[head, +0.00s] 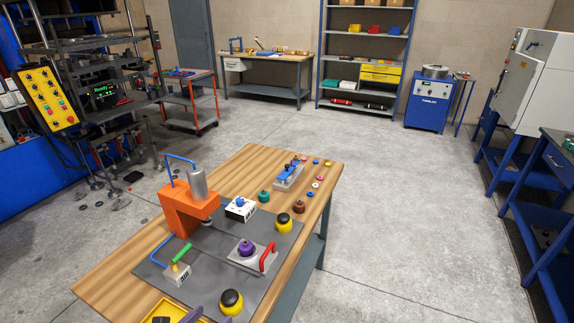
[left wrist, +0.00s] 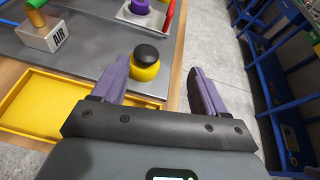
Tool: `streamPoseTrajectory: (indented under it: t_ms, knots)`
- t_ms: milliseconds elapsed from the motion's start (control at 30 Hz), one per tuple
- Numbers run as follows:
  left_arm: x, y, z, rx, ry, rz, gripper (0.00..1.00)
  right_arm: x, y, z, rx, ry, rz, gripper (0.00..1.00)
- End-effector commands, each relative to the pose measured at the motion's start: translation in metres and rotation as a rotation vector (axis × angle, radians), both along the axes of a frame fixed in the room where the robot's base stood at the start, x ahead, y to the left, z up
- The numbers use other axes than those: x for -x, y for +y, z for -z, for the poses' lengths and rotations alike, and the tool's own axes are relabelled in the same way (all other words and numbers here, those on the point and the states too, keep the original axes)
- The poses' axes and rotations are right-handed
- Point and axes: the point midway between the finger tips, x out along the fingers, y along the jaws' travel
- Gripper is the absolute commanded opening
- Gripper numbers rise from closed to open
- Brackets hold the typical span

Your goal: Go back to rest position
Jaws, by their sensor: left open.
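My left gripper (left wrist: 158,66) is open and empty, its two purple fingers apart in the left wrist view. Its fingertips (head: 208,315) just enter the head view at the bottom edge, near the yellow tray (head: 166,308). The near yellow button with a black top (head: 231,302) stands just past the fingers; in the left wrist view it (left wrist: 146,70) shows between them. My right gripper is in neither view.
An orange press (head: 178,208) stands on the grey mat. Around it are a purple part (head: 246,248) on a plate with a red handle (head: 268,258), a green-handled air valve (head: 179,268) and a second button (head: 284,222). Floor right of the table is clear.

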Motion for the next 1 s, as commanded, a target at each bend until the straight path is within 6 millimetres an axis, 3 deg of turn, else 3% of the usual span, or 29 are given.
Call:
streamPoseTrajectory:
  t_ms: [67,233,467,567,733,1000]
  knots:
    - [0.001,-0.019,-0.004,0.049,0.001,0.012,0.73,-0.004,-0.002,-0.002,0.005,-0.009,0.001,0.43]
    - [0.015,0.006,0.014,0.193,0.132,-0.154,0.73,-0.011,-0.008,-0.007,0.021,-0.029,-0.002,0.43]
    - [0.04,0.039,0.039,0.443,0.302,-0.439,0.73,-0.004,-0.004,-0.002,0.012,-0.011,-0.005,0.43]
    - [0.058,0.06,0.052,0.582,0.378,-0.619,0.73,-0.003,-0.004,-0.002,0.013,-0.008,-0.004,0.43]
    - [0.104,0.106,0.075,0.876,0.465,-1.039,0.73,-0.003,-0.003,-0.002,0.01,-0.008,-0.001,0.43]
    - [0.172,0.164,0.089,1.234,0.378,-1.583,0.73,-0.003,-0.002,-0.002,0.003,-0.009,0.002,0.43]
